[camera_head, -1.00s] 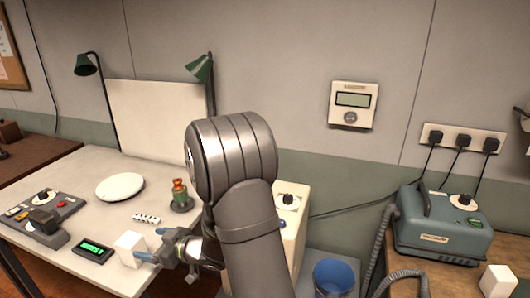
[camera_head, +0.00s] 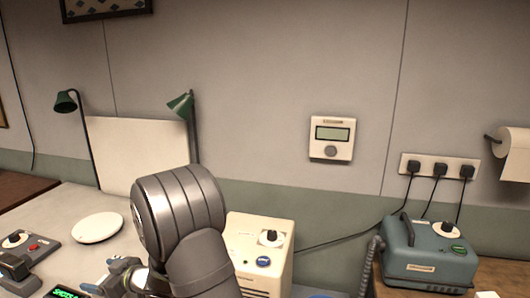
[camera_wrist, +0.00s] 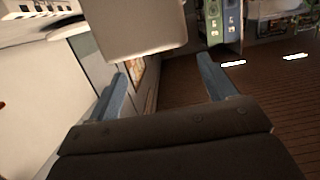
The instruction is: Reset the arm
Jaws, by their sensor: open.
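My gripper (camera_head: 104,276) shows at the bottom left of the head view, over the front part of the pale table (camera_head: 50,205). Its blue fingers are apart. In the wrist view my gripper (camera_wrist: 160,66) is open, with a dark floor and wall between the fingers. A pale, blurred block-like shape (camera_wrist: 130,30) is at the top, beyond the fingertips; I cannot tell what it is or whether it touches them. My arm hides part of the table.
On the table are a white plate (camera_head: 97,228), a control box with a dial (camera_head: 18,240) and two green lamps (camera_head: 66,102) (camera_head: 181,104). A cream machine (camera_head: 258,240) stands right of my arm. A teal device (camera_head: 428,252) sits further right.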

